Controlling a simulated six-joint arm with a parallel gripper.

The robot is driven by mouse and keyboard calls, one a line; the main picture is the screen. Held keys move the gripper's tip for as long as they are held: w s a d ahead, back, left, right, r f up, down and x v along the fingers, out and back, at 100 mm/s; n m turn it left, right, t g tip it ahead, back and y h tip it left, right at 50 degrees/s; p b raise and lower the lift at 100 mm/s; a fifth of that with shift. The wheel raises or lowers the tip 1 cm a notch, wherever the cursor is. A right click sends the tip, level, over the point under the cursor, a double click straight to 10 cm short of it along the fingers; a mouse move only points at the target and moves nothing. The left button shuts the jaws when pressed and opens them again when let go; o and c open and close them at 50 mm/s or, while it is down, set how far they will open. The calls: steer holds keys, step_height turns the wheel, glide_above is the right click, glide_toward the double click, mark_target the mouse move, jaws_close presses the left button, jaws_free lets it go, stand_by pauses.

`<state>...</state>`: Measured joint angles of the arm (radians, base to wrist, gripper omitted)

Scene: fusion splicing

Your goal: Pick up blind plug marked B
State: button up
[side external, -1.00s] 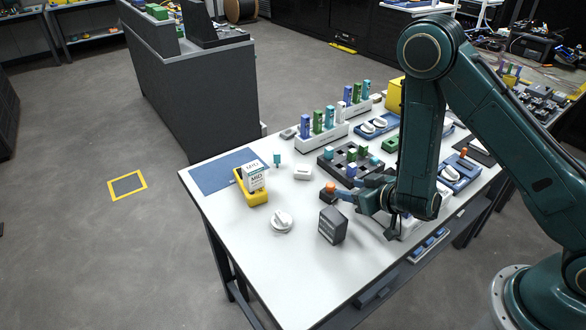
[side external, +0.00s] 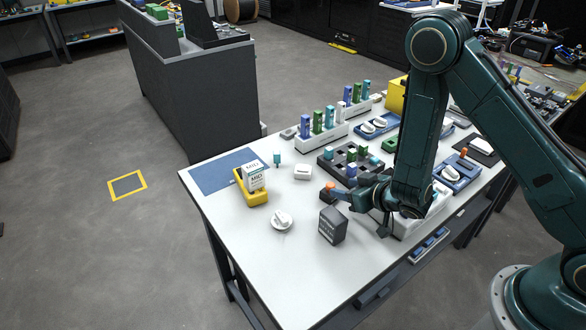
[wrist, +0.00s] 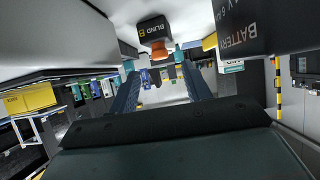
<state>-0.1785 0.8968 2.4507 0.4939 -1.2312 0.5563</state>
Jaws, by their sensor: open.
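The blind plug marked B is a dark block with an orange knob; it stands on the white table in the side external view (side external: 327,195). In the wrist view the plug (wrist: 157,30) appears upside down at top centre, with "BLIND B" readable on its face. My gripper (side external: 346,195) is low over the table, just right of the plug in the side view. In the wrist view the open fingers (wrist: 161,75) point towards the plug's side, with nothing between them. The orange knob shows just above the gap between the tips. Contact cannot be told.
A dark battery block (side external: 332,225) stands close in front of the plug; it also looms at upper right in the wrist view (wrist: 242,25). A black socket tray (side external: 338,158) lies behind. A white round-based part (side external: 281,220) and yellow bin (side external: 254,197) stand left.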

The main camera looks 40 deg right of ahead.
mark_target(331, 185)
steer(key=shift+w, duration=0.15)
steer(key=shift+x, duration=2.55)
jaws_close()
